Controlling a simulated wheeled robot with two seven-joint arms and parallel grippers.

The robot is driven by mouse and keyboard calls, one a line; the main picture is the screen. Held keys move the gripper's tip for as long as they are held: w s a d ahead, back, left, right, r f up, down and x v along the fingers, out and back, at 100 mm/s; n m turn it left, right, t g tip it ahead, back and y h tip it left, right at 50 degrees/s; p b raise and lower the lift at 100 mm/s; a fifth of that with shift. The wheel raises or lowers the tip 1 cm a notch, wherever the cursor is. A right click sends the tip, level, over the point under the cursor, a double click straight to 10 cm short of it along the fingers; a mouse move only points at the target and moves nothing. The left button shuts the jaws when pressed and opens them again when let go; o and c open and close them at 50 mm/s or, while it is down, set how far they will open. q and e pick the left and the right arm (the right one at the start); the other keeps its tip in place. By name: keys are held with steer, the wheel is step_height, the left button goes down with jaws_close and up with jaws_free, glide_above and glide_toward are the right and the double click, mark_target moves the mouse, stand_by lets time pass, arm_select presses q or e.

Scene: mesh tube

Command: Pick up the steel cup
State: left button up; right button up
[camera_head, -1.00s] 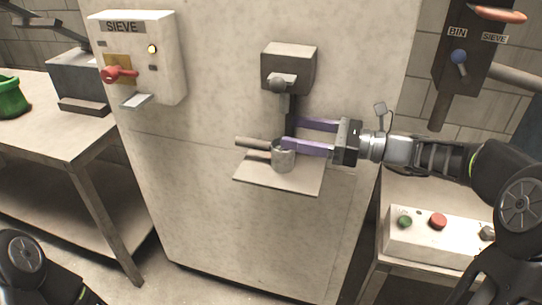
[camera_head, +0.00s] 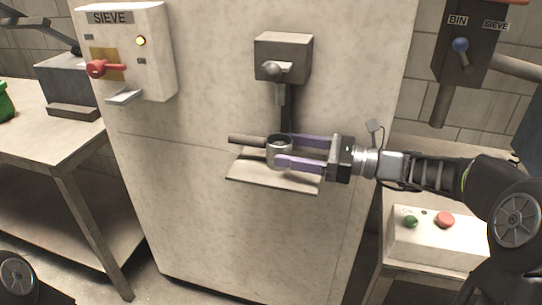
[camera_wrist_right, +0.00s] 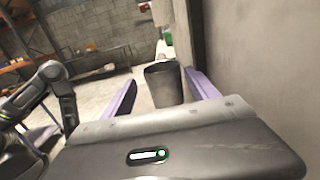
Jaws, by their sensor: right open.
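The steel cup (camera_head: 279,152) stands upright on a small shelf (camera_head: 262,183) on the front of the pale cabinet, with its handle pointing left. My right gripper (camera_head: 283,151) comes in from the right, its purple fingers open and level with the cup. One finger passes on the near side of the cup, the other on the far side. In the right wrist view the cup (camera_wrist_right: 164,84) is between the two open fingers (camera_wrist_right: 163,88), with a gap on each side. My left gripper is not in view; only part of my left arm shows at bottom left.
A grey spout box (camera_head: 283,58) hangs above the cup. The SIEVE switch box (camera_head: 128,50) is at upper left. A control box (camera_head: 437,238) with green and red buttons stands at lower right. A table (camera_head: 62,137) is at left.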

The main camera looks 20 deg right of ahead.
mark_target(260, 147)
steer(key=shift+x, duration=1.15)
steer(key=shift+w+b+x, duration=0.2)
steer(key=shift+b+x, duration=0.1)
steer(key=shift+x, duration=2.35)
steer(key=shift+d, duration=0.1)
jaws_close()
steer(key=shift+r, duration=0.1)
